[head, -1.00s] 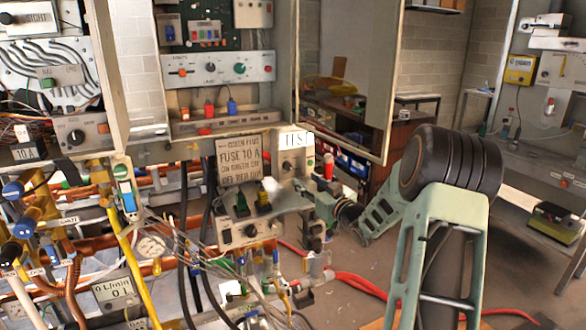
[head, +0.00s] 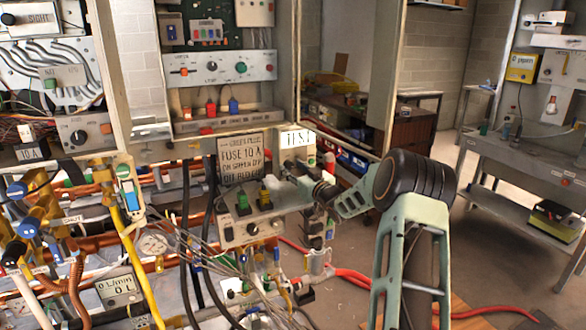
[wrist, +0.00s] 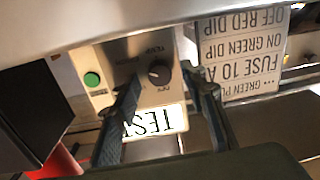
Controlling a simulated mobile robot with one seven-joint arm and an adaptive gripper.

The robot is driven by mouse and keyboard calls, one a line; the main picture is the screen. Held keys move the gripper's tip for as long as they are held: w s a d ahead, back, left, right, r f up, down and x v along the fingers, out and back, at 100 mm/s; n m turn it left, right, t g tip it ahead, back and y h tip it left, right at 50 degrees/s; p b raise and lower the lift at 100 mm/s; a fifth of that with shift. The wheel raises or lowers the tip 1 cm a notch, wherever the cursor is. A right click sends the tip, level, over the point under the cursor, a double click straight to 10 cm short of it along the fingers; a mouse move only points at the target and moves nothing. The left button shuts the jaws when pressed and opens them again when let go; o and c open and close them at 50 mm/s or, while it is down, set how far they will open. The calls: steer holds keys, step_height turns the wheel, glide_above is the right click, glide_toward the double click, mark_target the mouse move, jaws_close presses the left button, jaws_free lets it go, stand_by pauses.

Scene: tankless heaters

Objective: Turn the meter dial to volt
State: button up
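In the wrist view, a pale panel (wrist: 122,60) carries a dark round dial (wrist: 158,73) with small lettering around it. The lettering appears upside down and is too blurred to read surely, so I cannot tell the dial's setting. A white TEST label (wrist: 158,120) is beside the dial; it also shows in the head view (head: 297,139). My gripper (wrist: 165,90) is open, with one finger on each side of the dial. Contact cannot be made out. In the head view my gripper (head: 285,172) is at the panel below the TEST label and hides the dial.
A green button (wrist: 91,79) is beside the dial. A fuse notice sign (head: 240,157) hangs close by. Below is a box with green and yellow plugs (head: 242,203). Cables and pipes crowd the lower left. Open floor (head: 490,270) lies to the right.

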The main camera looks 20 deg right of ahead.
jaws_close()
stand_by(0.3)
steer(key=shift+b, duration=0.4)
steer(key=n+b, duration=0.2)
steer(key=shift+w+a+f+b, duration=0.1)
steer(key=shift+f+b, duration=0.1)
steer(key=shift+b, duration=0.15)
steer(key=n+b, duration=0.2)
steer(key=b, duration=0.1)
steer(key=shift+b, duration=0.3)
steer(key=n+b, duration=0.4)
steer(key=shift+n+b, duration=0.3)
steer(key=shift+r+n+g+b, duration=0.2)
steer(key=shift+n+g+b, duration=0.1)
steer(key=shift+n+b, duration=1)
steer(key=shift+h, duration=0.3)
